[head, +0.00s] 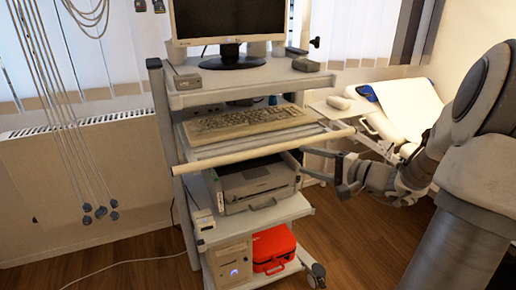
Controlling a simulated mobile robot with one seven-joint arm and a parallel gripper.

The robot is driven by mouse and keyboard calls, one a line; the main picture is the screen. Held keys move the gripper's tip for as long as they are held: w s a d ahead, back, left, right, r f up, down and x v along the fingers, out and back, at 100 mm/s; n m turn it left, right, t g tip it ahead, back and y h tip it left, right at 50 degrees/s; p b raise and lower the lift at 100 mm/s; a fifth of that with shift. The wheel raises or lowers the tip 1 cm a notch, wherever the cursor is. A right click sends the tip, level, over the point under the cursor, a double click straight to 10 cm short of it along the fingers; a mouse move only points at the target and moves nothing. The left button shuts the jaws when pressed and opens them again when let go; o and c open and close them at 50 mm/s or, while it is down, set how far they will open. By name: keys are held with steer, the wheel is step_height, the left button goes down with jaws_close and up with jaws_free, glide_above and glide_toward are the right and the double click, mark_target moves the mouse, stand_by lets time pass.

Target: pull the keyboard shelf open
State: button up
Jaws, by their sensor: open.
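The keyboard shelf (230,150) is a pale sliding tray in the middle of a grey equipment cart. It has a long cream front bar and appears to jut a little past the shelves above and below. A beige keyboard (246,123) lies on it. My gripper (313,163) is open and empty. It is right of and slightly below the bar's right end, with its fingers pointing left toward the cart. Whether a finger touches the bar, I cannot tell. The shelf's rails are hidden.
A monitor (229,20) stands on the top shelf (240,83). A printer (257,186) sits below the keyboard shelf. A computer case (230,264) and a red case (273,247) are at the bottom. An examination couch (408,104) is behind my arm. Wooden floor in front is clear.

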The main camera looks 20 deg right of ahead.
steer(key=b+x, duration=0.2)
steer(key=x, duration=1.5)
steer(key=shift+f, duration=0.15)
steer(key=shift+w, duration=0.1)
steer(key=c, duration=1)
jaws_close()
